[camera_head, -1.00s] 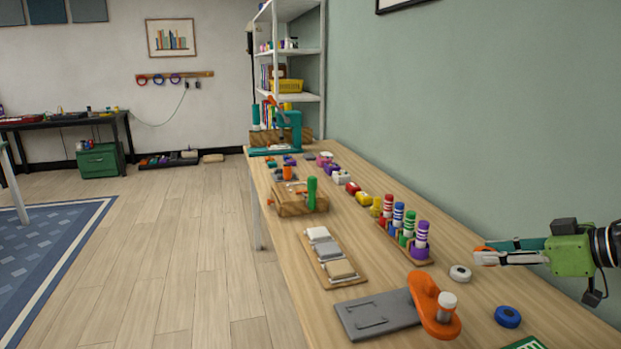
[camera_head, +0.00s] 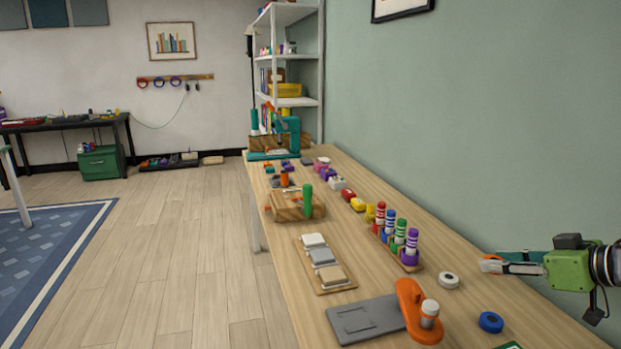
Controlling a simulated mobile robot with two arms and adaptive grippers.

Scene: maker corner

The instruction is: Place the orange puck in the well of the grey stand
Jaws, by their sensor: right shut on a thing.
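My right gripper (camera_head: 494,266) comes in from the right edge, above the bench's wall side. It is shut on the orange puck (camera_head: 484,264), which shows only as a small orange patch at the fingertips. The likely grey stand (camera_head: 363,318) is a flat grey plate at the front of the bench, with a shallow recessed outline. An orange arm (camera_head: 411,300) with a white-topped knob (camera_head: 429,311) stands at its right end. I cannot make out a round well in it. The gripper is to the right of the stand and apart from it. My left gripper is out of view.
A white puck (camera_head: 448,280) and a blue puck (camera_head: 490,322) lie on the bench (camera_head: 470,303) below the gripper. A rack of coloured pegs (camera_head: 409,266), a tray of blocks (camera_head: 342,287) and a wooden block (camera_head: 286,212) stand farther back. The wall borders the bench.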

